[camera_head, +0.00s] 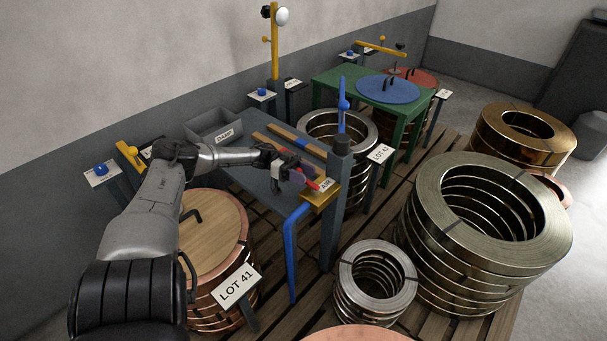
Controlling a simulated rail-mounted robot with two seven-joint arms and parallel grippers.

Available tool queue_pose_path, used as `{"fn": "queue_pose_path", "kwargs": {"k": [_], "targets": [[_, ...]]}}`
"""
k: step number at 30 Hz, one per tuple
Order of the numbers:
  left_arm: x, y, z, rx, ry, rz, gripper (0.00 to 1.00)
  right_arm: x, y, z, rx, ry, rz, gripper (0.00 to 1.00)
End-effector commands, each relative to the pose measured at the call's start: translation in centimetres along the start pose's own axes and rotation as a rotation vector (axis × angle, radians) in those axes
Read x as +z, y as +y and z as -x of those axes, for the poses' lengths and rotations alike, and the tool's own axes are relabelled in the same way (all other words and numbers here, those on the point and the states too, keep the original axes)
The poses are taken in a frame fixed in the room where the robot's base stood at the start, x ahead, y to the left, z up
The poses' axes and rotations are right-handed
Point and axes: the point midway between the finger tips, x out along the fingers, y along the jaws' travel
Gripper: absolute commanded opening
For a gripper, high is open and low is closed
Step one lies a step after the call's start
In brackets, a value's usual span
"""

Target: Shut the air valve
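A small red handle (313,184) sits by a white label that seems to read AIR (327,184), on a yellow block (320,196) at the front right corner of the blue-grey bench (255,182). I take it for the air valve. My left gripper (290,180) is at this corner, just left of the red handle, pointing down. A purple-red round part (297,177) shows close to its fingers. Whether the fingers touch or hold anything is too small to tell. My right gripper is not in view.
A blue pipe (290,250) runs down the bench front, and a dark post (337,205) stands right of the valve. A grey bin (214,128) is at the bench back. Metal coils (375,280) crowd the pallet, with a LOT 41 sign (236,286) in front.

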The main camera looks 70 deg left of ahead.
Motion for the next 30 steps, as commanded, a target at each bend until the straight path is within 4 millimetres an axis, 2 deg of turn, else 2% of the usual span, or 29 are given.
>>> {"fn": "queue_pose_path", "kwargs": {"k": [8,13,24,30], "targets": [[-0.2,0.0,0.0,0.003,0.002,-0.001,0.54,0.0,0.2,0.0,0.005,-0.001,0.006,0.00],[-0.2,0.0,1.0,0.001,0.002,-0.002,0.54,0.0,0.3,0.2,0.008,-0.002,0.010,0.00],[0.0,-0.1,7.6,-0.002,0.002,-0.003,0.54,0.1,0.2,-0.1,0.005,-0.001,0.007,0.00],[0.1,-0.1,10.2,0.000,0.002,-0.003,0.54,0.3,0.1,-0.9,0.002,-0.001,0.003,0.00]]}}
